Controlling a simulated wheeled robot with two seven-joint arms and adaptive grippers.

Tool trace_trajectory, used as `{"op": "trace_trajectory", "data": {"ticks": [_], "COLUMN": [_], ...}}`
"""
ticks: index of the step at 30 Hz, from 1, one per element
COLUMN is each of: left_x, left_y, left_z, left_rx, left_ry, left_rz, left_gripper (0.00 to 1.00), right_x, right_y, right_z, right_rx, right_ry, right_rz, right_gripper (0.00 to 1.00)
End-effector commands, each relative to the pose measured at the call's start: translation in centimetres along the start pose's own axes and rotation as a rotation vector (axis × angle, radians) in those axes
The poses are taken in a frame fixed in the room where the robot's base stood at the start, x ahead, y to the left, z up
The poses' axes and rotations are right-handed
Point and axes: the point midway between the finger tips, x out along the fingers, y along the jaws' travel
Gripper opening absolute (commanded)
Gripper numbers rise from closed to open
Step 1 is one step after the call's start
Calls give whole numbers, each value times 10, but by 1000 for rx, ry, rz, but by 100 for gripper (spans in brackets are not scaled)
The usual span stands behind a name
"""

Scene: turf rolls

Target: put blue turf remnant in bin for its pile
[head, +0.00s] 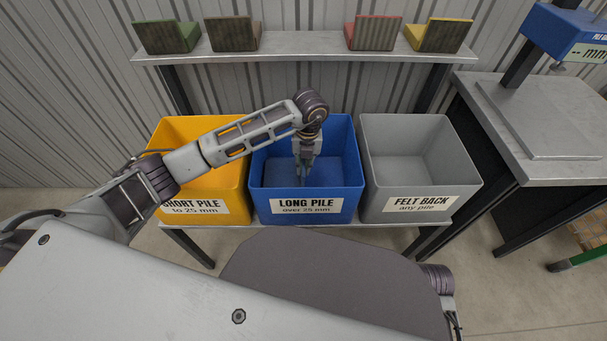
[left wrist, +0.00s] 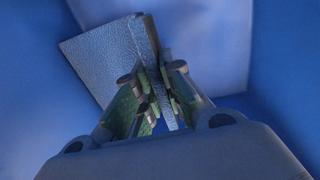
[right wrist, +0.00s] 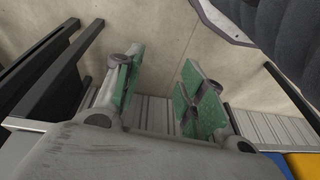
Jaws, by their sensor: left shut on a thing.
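The blue turf remnant (left wrist: 100,62), an angled piece with a blue-grey face, is held between the fingers of my left gripper (left wrist: 157,88) in the left wrist view. In the head view my left gripper (head: 304,174) points down inside the blue bin (head: 348,148) labelled LONG PILE, over 25 mm. Blue bin walls surround the remnant in the left wrist view. I cannot tell whether the remnant touches the bin floor. My right gripper (right wrist: 158,88) is open and empty in the right wrist view.
A yellow SHORT PILE bin (head: 238,190) stands left of the blue bin and a grey FELT BACK bin (head: 452,165) right of it. Green, brown, red and yellow remnants stand on the shelf (head: 310,47) above. A bench (head: 545,145) with a blue gauge (head: 565,35) is at right.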

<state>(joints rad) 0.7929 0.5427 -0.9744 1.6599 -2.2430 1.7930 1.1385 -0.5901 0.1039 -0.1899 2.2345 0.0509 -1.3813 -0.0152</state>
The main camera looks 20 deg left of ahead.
Motion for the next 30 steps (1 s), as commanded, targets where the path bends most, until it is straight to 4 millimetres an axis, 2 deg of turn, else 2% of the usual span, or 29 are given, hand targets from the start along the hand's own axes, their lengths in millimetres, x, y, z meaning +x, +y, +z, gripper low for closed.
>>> {"op": "trace_trajectory", "data": {"ticks": [14,19,24,30], "left_x": [6,22,40,46], "left_y": [0,-1,-3,-3], "left_z": [0,-1,-1,0], "left_rx": [0,0,1,0], "left_ry": [0,2,1,0], "left_rz": [1,2,1,1], "left_gripper": [0,0,0,0], "right_x": [-2,0,-8,-16], "right_y": [0,-1,-3,-4], "right_z": [0,1,-2,-3], "right_rx": [-2,-2,-3,-4], "right_ry": [3,2,21,29], "right_rz": [-1,-2,-6,-9], "right_gripper": [40,40,40,40]}}
